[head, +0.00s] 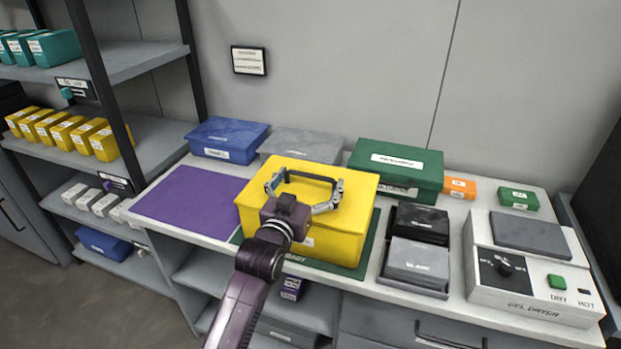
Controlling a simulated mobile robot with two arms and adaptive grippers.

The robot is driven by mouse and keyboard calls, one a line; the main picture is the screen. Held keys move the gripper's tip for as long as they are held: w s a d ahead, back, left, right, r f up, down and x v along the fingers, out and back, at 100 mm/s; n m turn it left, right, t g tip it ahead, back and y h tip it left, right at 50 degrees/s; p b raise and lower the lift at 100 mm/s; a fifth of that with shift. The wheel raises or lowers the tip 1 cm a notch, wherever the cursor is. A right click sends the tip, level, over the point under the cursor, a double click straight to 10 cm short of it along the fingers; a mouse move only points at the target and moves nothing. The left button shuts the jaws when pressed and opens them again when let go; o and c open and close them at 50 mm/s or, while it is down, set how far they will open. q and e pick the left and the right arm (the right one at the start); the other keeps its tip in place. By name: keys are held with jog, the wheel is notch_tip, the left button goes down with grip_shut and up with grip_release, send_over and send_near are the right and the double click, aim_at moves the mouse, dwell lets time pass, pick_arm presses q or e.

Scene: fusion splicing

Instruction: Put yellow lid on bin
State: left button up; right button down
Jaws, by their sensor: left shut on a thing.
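The yellow lid (351,183) lies over the top of the yellow bin (340,243) near the middle of the counter. It looks level and lined up with the bin's walls; whether it is fully seated, I cannot tell. My left gripper (309,180) reaches over the lid from the front, its two fingers at either end of the dark handle on top. It is shut on the lid by this handle. The gripper and wrist hide the lid's front left part. My right gripper is not in view.
The bin stands on a green mat (375,238), with a purple mat (185,201) to the left. Blue (229,138), grey (303,143) and green boxes (398,166) stand behind. Black and grey boxes and a gel dryer (533,285) are at right. Shelves (150,140) stand at left.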

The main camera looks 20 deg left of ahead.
pick_arm(q)
jog(key=shift+r, duration=0.1)
jog(key=o, duration=1)
jog(key=shift+c, duration=0.2)
